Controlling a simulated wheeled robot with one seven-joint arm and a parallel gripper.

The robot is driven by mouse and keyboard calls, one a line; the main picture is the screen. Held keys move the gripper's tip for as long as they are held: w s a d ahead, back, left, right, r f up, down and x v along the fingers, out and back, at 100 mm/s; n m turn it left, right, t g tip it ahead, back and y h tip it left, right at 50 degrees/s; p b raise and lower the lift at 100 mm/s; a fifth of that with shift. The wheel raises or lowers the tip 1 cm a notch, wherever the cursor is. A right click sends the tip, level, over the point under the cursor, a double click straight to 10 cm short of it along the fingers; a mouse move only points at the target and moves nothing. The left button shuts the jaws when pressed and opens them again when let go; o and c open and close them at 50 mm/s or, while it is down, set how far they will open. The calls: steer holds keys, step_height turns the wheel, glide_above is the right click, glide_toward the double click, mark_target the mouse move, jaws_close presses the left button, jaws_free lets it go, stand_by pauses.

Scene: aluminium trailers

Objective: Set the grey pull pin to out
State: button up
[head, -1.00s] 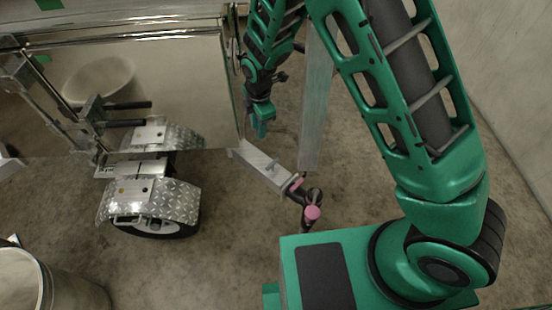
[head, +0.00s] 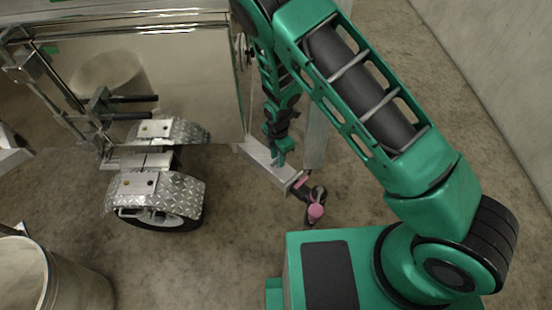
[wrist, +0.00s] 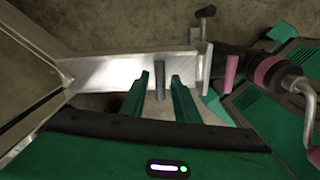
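The grey pull pin (wrist: 160,84) shows in the wrist view as a short grey upright piece at the bare metal drawbar (wrist: 103,72). My gripper (wrist: 160,75) is open, with one green finger on each side of the pin and a visible gap on both sides. I cannot tell how deep the pin sits between the fingers. In the head view my gripper (head: 279,161) points down over the drawbar (head: 255,156), and the fingers hide the pin there.
A pink lever (wrist: 231,72) and a dark coupler with a pink part (head: 315,211) sit at the drawbar's end, close to the gripper. The trailer body (head: 150,85) and its wheel fender (head: 155,190) are to the left. A round bin (head: 75,285) stands at lower left.

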steer(key=shift+f, duration=0.65)
steer(key=shift+c, duration=0.7)
jaws_close()
